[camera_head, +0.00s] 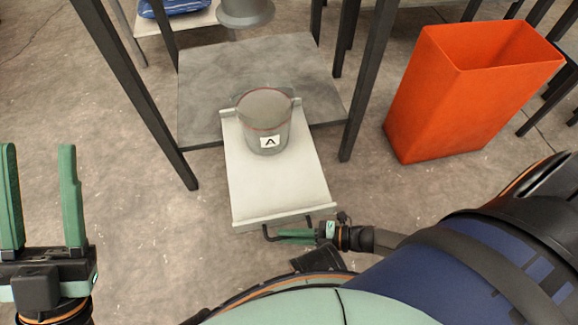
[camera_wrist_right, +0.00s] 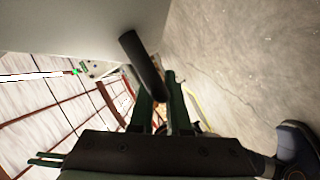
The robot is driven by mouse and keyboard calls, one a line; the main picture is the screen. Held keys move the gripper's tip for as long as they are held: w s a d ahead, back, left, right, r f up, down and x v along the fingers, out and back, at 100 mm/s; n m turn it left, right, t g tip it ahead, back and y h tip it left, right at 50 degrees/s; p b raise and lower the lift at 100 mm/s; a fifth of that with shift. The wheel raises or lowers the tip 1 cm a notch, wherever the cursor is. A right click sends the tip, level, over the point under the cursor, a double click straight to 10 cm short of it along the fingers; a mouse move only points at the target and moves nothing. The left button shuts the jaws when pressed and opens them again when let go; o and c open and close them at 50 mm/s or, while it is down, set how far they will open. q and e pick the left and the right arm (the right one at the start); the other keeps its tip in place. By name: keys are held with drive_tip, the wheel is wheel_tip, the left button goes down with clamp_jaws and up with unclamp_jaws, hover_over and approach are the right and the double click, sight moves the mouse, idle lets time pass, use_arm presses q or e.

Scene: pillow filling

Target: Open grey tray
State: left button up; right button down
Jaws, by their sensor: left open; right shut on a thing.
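The light grey tray (camera_head: 277,190) sticks out toward me from the dark grey shelf (camera_head: 205,85) of a black-legged frame. A grey bucket marked "A" (camera_head: 265,112) stands upright on its rear part. A dark bar handle (camera_head: 268,234) is on the tray's front edge. My right gripper (camera_head: 297,235) is at this handle, shut on it. In the right wrist view the dark handle (camera_wrist_right: 140,62) lies between the fingers of the right gripper (camera_wrist_right: 158,88). My left gripper (camera_head: 39,155) is open and empty at the left, well apart from the tray.
An orange bin (camera_head: 455,105) stands on the floor to the right of the frame. The frame's black legs (camera_head: 365,90) rise on both sides of the tray. A grey nozzle-like part (camera_head: 245,12) hangs above the bucket. The concrete floor left of the tray is clear.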

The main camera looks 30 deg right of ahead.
drive_tip(key=shift+s, duration=0.25)
drive_tip(key=c, duration=0.9)
unclamp_jaws()
drive_tip(key=p+v, duration=0.2)
drive_tip(key=v, duration=1)
drive_tip(key=shift+s+d+r, duration=0.1)
drive_tip(key=shift+d, duration=0.1)
